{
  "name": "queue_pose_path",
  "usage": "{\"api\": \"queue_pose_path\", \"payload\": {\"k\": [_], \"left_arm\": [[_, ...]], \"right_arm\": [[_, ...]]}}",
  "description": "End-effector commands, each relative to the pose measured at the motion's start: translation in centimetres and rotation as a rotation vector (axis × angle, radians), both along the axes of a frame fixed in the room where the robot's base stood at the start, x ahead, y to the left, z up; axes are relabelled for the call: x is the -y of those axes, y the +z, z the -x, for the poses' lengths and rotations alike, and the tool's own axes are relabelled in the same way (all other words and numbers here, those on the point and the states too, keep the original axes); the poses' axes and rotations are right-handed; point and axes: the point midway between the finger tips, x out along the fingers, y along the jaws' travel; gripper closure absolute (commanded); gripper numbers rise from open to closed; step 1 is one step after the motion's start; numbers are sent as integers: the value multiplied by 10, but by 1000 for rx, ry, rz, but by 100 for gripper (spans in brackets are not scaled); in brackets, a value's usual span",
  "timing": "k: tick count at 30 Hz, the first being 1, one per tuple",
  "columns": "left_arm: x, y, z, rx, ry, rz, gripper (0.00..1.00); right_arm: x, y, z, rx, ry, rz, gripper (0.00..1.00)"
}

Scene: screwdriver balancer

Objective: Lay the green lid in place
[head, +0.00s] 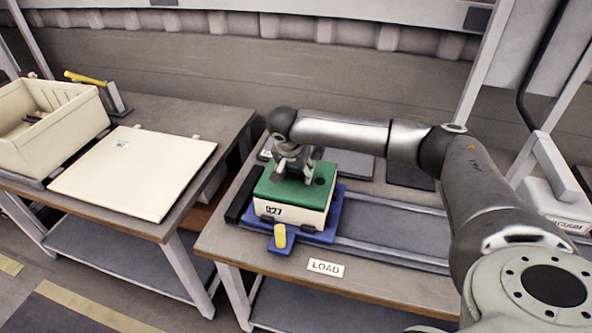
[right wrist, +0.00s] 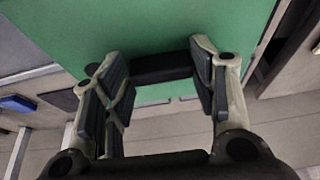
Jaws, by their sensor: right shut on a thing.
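The green lid (head: 295,193) is over a white box (head: 300,217) with a black-printed label on its front. The box stands on a blue carrier (head: 325,230) on the right bench. The lid looks level and roughly lined up with the box; I cannot tell whether a thin gap is left between them. My right gripper (head: 292,172) is above the lid, shut on its dark handle. In the right wrist view the handle (right wrist: 160,75) lies between the fingers, with the green lid (right wrist: 130,30) behind it. My left gripper is in neither view.
A yellow knob (head: 280,236) sticks up at the carrier's front. A grey rail track (head: 400,228) runs right from the carrier, beside a LOAD label (head: 326,268). On the left bench are a flat cream panel (head: 135,170) and a cream bin (head: 85,125).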

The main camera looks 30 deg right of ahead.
Motion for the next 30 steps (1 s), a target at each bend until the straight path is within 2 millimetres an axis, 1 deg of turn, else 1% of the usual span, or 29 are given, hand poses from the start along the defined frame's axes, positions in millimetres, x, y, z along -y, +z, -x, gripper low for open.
{"api": "queue_pose_path", "payload": {"k": [14,28,29,30], "left_arm": [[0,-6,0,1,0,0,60],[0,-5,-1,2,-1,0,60],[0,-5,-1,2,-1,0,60],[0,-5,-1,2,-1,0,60]], "right_arm": [[0,-5,0,2,-1,0,78],[0,-5,0,2,-1,0,78],[0,-5,0,2,-1,0,44],[0,-5,0,2,-1,0,39]]}}
